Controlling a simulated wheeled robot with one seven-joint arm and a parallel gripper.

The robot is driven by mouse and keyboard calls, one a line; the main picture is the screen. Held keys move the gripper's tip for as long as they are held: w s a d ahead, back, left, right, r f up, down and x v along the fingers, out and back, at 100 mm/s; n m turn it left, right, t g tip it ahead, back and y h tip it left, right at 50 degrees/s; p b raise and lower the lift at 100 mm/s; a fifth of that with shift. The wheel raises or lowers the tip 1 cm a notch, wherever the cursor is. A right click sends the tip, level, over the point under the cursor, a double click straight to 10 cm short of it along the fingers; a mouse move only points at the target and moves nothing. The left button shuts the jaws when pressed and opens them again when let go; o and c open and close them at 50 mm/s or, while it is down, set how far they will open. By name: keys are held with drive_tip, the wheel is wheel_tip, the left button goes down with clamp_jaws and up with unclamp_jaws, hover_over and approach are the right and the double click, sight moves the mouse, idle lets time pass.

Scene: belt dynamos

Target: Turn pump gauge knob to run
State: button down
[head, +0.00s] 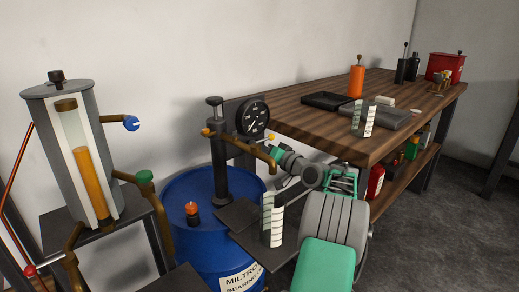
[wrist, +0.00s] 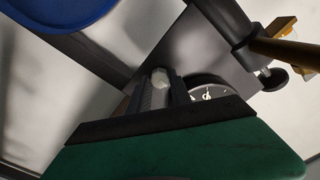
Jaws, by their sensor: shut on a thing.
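The pump gauge (head: 252,117) is a round black dial with white marks, on a dark plate beside the pump column. Part of its dial also shows in the wrist view (wrist: 209,92), half hidden by my gripper. My gripper (wrist: 163,88) is at the lower right of the gauge, its dark fingers shut on a small pale round knob (wrist: 160,76). In the head view the knob is hard to make out behind my gripper and the brass spout (head: 262,149). The knob's exact setting cannot be read.
The pump column (head: 219,150) stands at the blue drum (head: 185,220). The brass spout passes close to my gripper. A wooden workbench (head: 300,125) with trays and bottles is behind at right. A cylinder with amber liquid (head: 88,180) stands at left.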

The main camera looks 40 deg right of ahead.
drive_tip(key=c, duration=1.2)
unclamp_jaws()
drive_tip(key=shift+o, duration=0.2)
drive_tip(key=shift+s, duration=0.1)
drive_tip(key=s+p, duration=0.1)
drive_tip(key=s, duration=0.6)
drive_tip(key=shift+s, duration=0.3)
drive_tip(key=shift+d, duration=0.15)
